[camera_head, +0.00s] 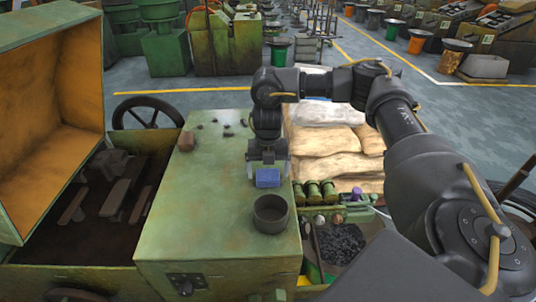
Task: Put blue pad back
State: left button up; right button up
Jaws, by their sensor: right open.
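The blue pad (267,179) is a small blue block at the green machine top (215,215), directly below my right gripper. My right gripper (267,167) points down and is open, with its fingertips close to the pad's left and right sides. I cannot tell whether the fingers touch the pad or whether the pad rests on the surface. My left gripper is not in view.
A dark round cup (270,214) stands just in front of the pad. Small stones (186,141) lie on the machine top. An open orange-lined cover (55,110) rises at left. Stacked sacks (330,145) and a bin of dark pieces (340,245) are at right.

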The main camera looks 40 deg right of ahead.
aim_at(268, 175)
notch_tip(268, 175, up, 11)
dwell(0.4)
dwell(0.4)
